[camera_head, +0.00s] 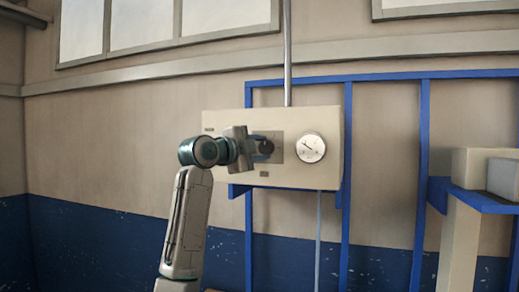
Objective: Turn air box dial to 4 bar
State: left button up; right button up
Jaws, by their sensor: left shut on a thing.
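The air box (223,121) is a cream box on the wall, held on a blue frame. Its dial (268,147) is a dark knob left of the gauge and is partly hidden by my left gripper. The round white gauge (311,147) has a dark needle that points to the upper left; its numbers are too small to read. My left gripper (263,148) reaches in from the left and is shut on the dial. My right gripper is not in view.
A blue upright frame (421,150) stands right of the air box. A blue shelf (470,198) with pale boxes (485,165) is at the far right. A grey pipe (287,50) runs up from the box, and a thin pipe (318,240) runs down.

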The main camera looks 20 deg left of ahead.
pick_arm(q)
jog(key=shift+r+m+g+p, duration=0.2)
jog(key=shift+m+g+p, duration=0.15)
jog(key=shift+m, duration=0.85)
jog(key=shift+m+g+y+p, duration=0.35)
jog(key=shift+m+g+y, duration=0.35)
jog(key=shift+m, duration=0.8)
jog(key=shift+d, duration=0.1)
jog(key=o, duration=1)
jog(key=shift+s+a+b, duration=0.2)
jog(key=shift+s+b, duration=0.25)
jog(key=b+v, duration=0.5)
jog(key=v, duration=0.5)
jog(key=shift+d, duration=0.1)
